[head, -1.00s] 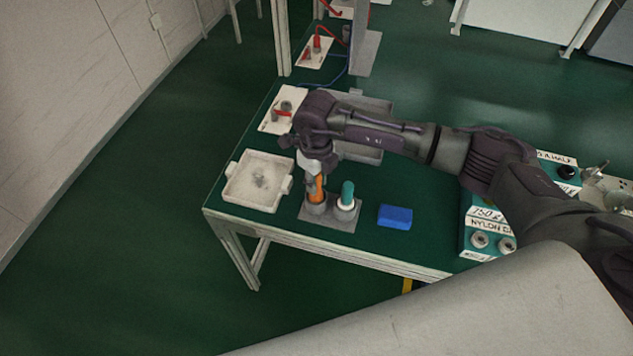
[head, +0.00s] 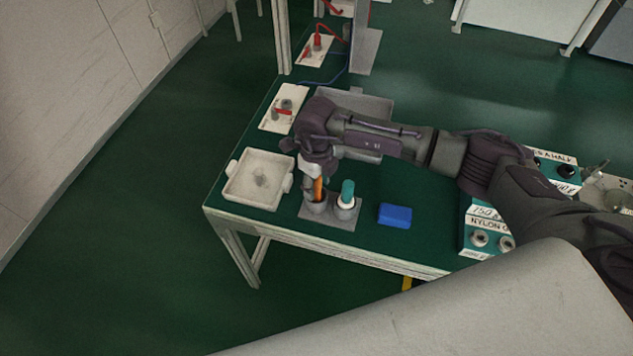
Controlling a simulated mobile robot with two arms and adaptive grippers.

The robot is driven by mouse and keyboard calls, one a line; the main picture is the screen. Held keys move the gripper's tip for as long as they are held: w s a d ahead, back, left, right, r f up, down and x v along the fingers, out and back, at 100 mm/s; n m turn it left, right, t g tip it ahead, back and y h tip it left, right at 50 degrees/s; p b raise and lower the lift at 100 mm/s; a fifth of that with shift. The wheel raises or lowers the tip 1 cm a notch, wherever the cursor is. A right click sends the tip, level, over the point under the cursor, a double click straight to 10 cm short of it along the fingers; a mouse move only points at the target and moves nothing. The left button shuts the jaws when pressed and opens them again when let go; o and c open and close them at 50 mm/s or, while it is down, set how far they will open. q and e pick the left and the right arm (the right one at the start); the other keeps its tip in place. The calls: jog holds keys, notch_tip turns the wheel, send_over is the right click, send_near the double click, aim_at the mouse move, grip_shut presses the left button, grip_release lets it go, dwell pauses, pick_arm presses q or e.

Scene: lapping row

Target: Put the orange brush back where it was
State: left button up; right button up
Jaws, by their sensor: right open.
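The orange brush (head: 318,187) stands upright in the left cup of a grey two-cup holder (head: 343,221) near the table's front edge. Its lower end is hidden inside the cup and its top is partly hidden by my right gripper (head: 315,178). My right gripper is open and points down around or right at the brush's upper part; I cannot tell if the fingers touch it. A teal-topped brush (head: 347,190) stands in the right cup. My left gripper is not in view.
A white square tray (head: 238,191) lies left of the holder and a blue block (head: 395,215) lies right of it. A grey tray (head: 375,106) is behind my arm. Labelled teal boxes (head: 480,222) stand farther right.

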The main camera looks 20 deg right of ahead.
jog(key=shift+r, duration=0.6)
notch_tip(320, 180, up, 11)
jog(key=shift+b, duration=1.25)
